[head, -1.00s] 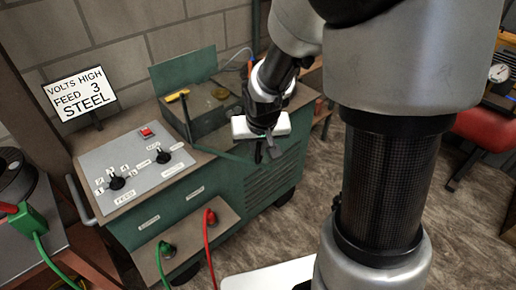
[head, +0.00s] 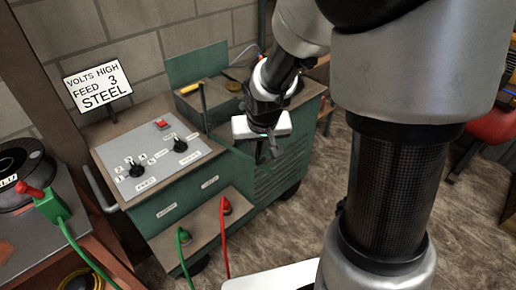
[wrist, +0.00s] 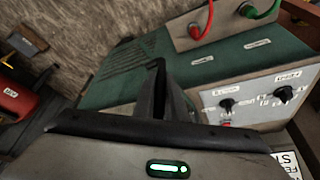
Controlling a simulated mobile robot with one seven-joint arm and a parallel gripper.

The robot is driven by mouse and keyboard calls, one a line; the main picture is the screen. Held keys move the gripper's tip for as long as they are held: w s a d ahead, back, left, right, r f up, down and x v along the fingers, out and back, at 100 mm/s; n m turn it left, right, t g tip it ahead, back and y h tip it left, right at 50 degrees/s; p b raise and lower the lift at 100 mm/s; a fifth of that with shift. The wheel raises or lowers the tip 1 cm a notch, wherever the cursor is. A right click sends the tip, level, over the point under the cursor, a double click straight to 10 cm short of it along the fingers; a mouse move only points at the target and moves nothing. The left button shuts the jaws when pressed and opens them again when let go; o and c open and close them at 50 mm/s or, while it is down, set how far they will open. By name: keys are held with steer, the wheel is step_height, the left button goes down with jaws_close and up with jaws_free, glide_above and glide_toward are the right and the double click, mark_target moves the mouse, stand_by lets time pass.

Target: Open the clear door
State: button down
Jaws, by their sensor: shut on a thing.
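The green machine (head: 180,207) stands left of centre in the head view, with an open bay on top. A thin dark edge (head: 232,151) runs from a post with a yellow-topped handle (head: 190,88) towards my gripper. It looks like the frame of the clear door, whose pane I cannot make out. My gripper (head: 268,152) is at the right end of this edge, with its fingers closed together. The grip point is small and partly hidden. In the wrist view my dark fingers (wrist: 158,88) are together in front of the green machine; no pane shows there.
A control panel (head: 157,160) with knobs and a red switch is left of the bay, below a sign (head: 98,87). Red (head: 225,232) and green (head: 180,252) cables hang in front. A cluttered bench (head: 60,215) stands at left. Floor (head: 320,205) right of the machine is clear.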

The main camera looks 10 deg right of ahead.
stand_by(0.3)
steer(key=c, duration=1.8)
jaws_free()
steer(key=shift+r, duration=0.15)
steer(key=p+v, duration=0.3)
steer(key=v, duration=1.4)
steer(key=shift+r+p, duration=0.1)
steer(key=shift+p, duration=0.25)
